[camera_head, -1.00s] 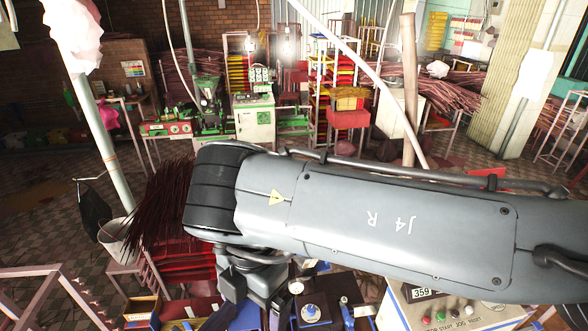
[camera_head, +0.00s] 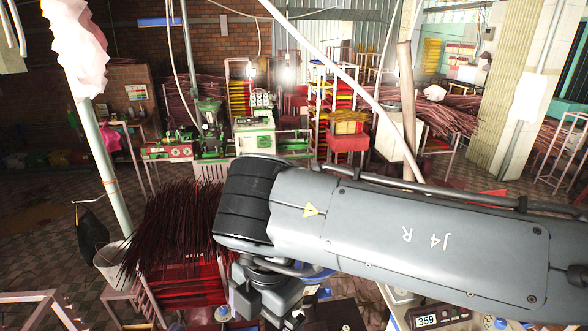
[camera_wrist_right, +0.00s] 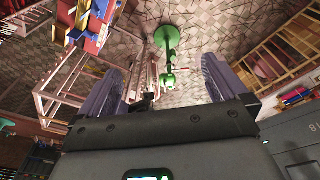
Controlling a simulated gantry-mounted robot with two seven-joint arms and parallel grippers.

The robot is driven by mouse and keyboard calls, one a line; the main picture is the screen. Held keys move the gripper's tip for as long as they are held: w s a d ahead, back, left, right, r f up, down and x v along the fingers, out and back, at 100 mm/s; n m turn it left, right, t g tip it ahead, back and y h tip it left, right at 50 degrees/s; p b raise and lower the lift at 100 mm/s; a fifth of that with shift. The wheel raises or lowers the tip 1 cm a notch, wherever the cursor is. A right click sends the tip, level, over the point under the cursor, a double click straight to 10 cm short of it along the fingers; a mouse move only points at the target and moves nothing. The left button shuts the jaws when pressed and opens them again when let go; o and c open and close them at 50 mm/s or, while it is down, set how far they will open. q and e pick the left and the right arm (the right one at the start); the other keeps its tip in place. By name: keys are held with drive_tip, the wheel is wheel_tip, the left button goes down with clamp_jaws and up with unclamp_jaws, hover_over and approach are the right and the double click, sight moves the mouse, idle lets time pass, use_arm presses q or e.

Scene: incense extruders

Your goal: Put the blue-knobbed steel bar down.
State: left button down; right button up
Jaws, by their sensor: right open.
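I cannot make out the blue-knobbed steel bar for sure in either view. Small blue round parts show at the bottom edge of the head view, one left of my wrist (camera_head: 222,313) and one at the lower right (camera_head: 500,323); I cannot tell what they belong to. My right gripper (camera_wrist_right: 160,85) is open in the right wrist view, its two grey-purple fingers wide apart with nothing between them. My right arm covers much of the work area in the head view.
A bundle of dark red sticks (camera_head: 180,230) stands left of my arm near a white bucket (camera_head: 112,262). A box with a 359 display (camera_head: 440,314) is at the lower right. Green machines (camera_head: 210,130) stand behind. In the right wrist view, a green stand (camera_wrist_right: 168,38) is on the tiled floor.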

drive_tip(key=w+d+r+m+t+y, duration=0.1)
drive_tip(key=w+d+r+m+y, duration=0.2)
drive_tip(key=d, duration=0.8)
drive_tip(key=w+d+r+m+t+y, duration=0.15)
drive_tip(key=w+d+r, duration=0.35)
drive_tip(key=d, duration=0.7)
drive_tip(key=s+a+f+t+y, duration=0.2)
drive_tip(key=a+f+y, duration=0.1)
drive_tip(key=a+f, duration=0.95)
drive_tip(key=s+a+f+t+y, duration=0.1)
drive_tip(key=s+a+f+y, duration=0.2)
drive_tip(key=a+f, duration=0.9)
drive_tip(key=s+d+f+m+t+h, duration=0.3)
drive_tip(key=d+f+m+h, duration=0.25)
drive_tip(key=d, duration=0.55)
drive_tip(key=s+d+f+m+t+h, duration=0.2)
drive_tip(key=s+d+f+m+h, duration=0.15)
drive_tip(key=d+f+m, duration=0.5)
drive_tip(key=s+d+f+m+g+h, duration=0.2)
drive_tip(key=s+d+m+g+h, duration=0.3)
drive_tip(key=s+d, duration=1.15)
drive_tip(key=a+m+y, duration=0.2)
drive_tip(key=a, duration=0.6)
drive_tip(key=shift+w+f+m+g, duration=0.35)
drive_tip(key=shift+g, duration=0.1)
